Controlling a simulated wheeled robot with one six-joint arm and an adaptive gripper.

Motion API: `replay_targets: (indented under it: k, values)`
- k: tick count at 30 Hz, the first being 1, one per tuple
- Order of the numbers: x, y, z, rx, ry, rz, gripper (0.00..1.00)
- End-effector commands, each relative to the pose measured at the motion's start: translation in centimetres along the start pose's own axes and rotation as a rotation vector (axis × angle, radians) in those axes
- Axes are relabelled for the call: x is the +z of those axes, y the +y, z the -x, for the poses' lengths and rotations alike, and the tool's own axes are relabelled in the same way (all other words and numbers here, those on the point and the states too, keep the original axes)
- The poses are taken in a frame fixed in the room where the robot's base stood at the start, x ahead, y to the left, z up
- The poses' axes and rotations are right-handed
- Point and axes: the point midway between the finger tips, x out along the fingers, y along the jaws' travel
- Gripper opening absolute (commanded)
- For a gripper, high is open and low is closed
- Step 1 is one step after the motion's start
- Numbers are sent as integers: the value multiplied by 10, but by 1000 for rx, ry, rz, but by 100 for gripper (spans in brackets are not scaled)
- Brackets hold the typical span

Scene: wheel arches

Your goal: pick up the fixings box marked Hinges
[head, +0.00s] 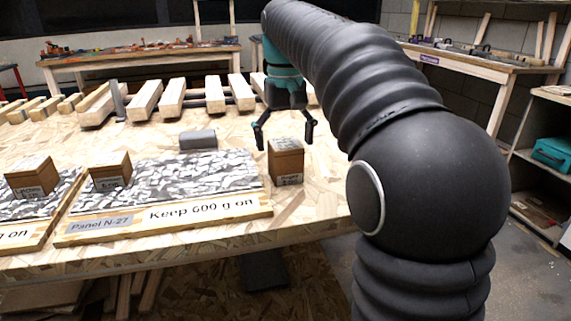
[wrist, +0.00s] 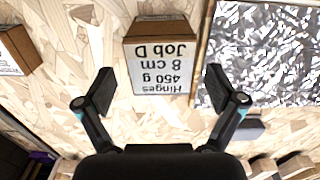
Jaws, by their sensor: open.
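The Hinges box (head: 286,163) is a small brown box with a white label, standing on the chipboard table just beside the right end of panel N-27. In the wrist view, the box (wrist: 160,72) has an upside-down label reading Hinges, 450 g, 8 cm, Job D. My gripper (head: 286,139) is open above and behind the box in the head view. In the wrist view my gripper (wrist: 160,90) has one finger on each side of the box's label end, with gaps on both sides. Nothing is held.
Panel N-27 (head: 165,227), marked Keep 600 g on, bears another brown box (head: 110,170). A further box (head: 32,177) stands on the left panel. A grey block (head: 198,139) lies behind panel N-27. Another box (wrist: 15,50) shows at the wrist view's left.

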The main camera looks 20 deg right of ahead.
Motion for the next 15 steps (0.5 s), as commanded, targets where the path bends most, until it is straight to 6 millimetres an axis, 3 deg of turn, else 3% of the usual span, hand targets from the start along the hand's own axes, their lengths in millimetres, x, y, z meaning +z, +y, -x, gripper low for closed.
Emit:
replay_targets:
  k: [9, 15]
  values:
    - [8, -1, -41, 0, -2, 0, 94]
    - [8, -1, -51, 0, 0, 0, 94]
